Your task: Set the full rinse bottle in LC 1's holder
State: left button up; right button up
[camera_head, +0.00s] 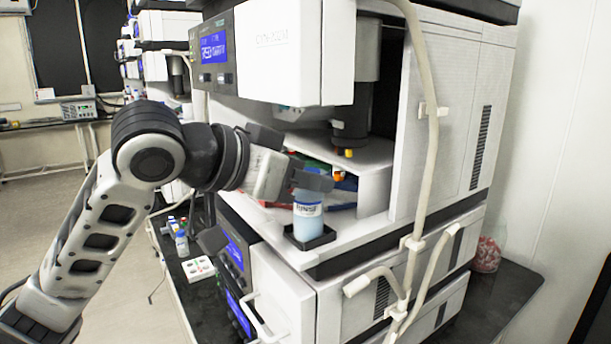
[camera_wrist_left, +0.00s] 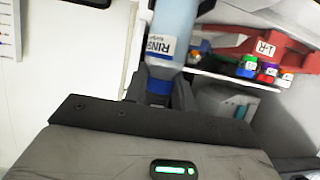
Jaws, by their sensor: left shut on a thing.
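The rinse bottle (camera_head: 307,212) is pale blue with a white label and stands upright at a black square holder (camera_head: 326,238) on the white ledge of the instrument. Its base is at the holder; whether it rests on the holder's floor I cannot tell. My left gripper (camera_head: 313,180) is shut on the bottle's top, and its fingers hide the cap. In the left wrist view the bottle (camera_wrist_left: 174,28) shows its label, with a blue collar between the fingers (camera_wrist_left: 160,92). My right gripper is not in view.
Behind the bottle is an open bay with a red rack (camera_wrist_left: 240,42) of small coloured-cap vials. A white hose (camera_head: 428,120) runs down the instrument's front right. A small bottle (camera_head: 181,243) and a white tray (camera_head: 198,269) sit on the dark bench at left.

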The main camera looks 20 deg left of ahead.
pick_arm(q)
jog(key=o, duration=0.9)
